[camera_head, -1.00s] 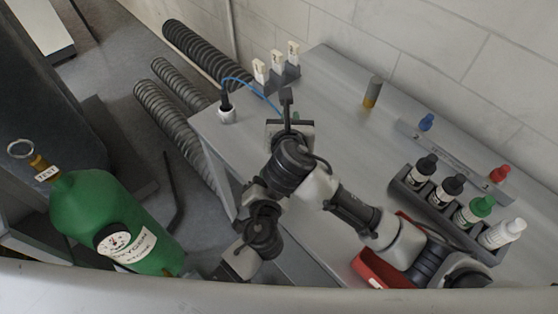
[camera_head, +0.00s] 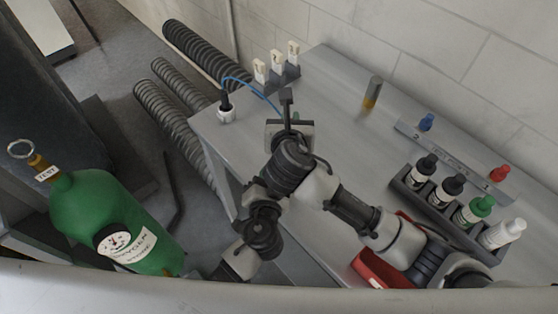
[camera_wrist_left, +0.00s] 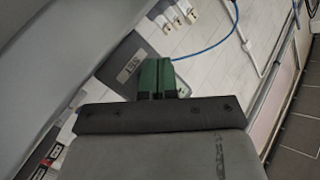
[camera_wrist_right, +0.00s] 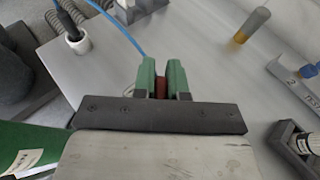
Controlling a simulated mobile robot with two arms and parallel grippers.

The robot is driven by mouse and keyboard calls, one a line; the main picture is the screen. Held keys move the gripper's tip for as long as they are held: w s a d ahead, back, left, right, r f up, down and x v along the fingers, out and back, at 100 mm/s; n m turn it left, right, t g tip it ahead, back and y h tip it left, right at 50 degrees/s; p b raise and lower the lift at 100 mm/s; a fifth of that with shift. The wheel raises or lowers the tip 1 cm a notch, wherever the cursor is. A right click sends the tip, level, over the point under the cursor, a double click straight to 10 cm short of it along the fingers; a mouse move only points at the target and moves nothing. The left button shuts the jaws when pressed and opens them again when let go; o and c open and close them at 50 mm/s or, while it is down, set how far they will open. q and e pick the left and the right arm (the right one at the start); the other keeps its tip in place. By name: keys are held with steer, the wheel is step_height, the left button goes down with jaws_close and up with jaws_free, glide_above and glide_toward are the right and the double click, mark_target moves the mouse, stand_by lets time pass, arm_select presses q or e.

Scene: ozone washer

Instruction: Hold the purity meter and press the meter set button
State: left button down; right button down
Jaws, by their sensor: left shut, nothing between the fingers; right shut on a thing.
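A dark grey panel marked SET (camera_wrist_left: 132,66), which looks like the purity meter, is in the left wrist view, just beyond my left gripper (camera_wrist_left: 157,62). The left gripper's green fingers are shut with nothing between them; I cannot tell whether they touch the panel. My right gripper (camera_wrist_right: 162,64) is shut on a dark red piece (camera_wrist_right: 162,87), mostly hidden between its green fingers; I cannot tell whether this is part of the meter. In the head view my arm links meet above the table's left part, near a grey block (camera_head: 290,127), and hide much there.
A blue cable (camera_head: 242,79) runs from a probe in a white cup (camera_head: 226,115). White-topped switches (camera_head: 277,63) stand at the back. A bottle rack (camera_head: 455,228), a red tray (camera_head: 368,270) and a small vial (camera_head: 372,92) are rightward. A green oxygen cylinder (camera_head: 95,205) stands left.

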arm_select(q)
steer(key=shift+w+d, duration=0.1)
stand_by(0.7)
steer(key=shift+w+d, duration=0.2)
steer(key=shift+w, duration=0.05)
steer(key=shift+w+d, duration=0.35)
stand_by(1.0)
steer(key=shift+s+a, duration=0.65)
steer(key=shift+s, duration=0.1)
steer(key=s+a, duration=0.3)
steer(key=shift+s+a, duration=0.2)
steer(key=shift+s, duration=0.1)
stand_by(0.3)
stand_by(0.5)
